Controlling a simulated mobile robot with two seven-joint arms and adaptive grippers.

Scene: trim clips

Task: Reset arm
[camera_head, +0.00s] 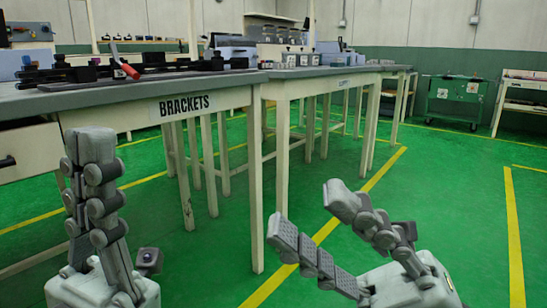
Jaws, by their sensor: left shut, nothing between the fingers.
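My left gripper (90,147) points upward in front of the workbench at the left. Its fingers are together and nothing is between them. My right gripper (312,217) is at the lower middle right, tilted toward the left. Its two fingers are spread apart and the gap between them is empty, with green floor showing behind. Neither gripper visibly holds or touches anything.
A workbench (262,96) labelled BRACKETS stands at the left, with dark tools and a red-handled tool on top. More benches (330,72) continue behind it. A green cart (455,98) stands by the far wall. The green floor (450,200) with yellow lines is clear at right.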

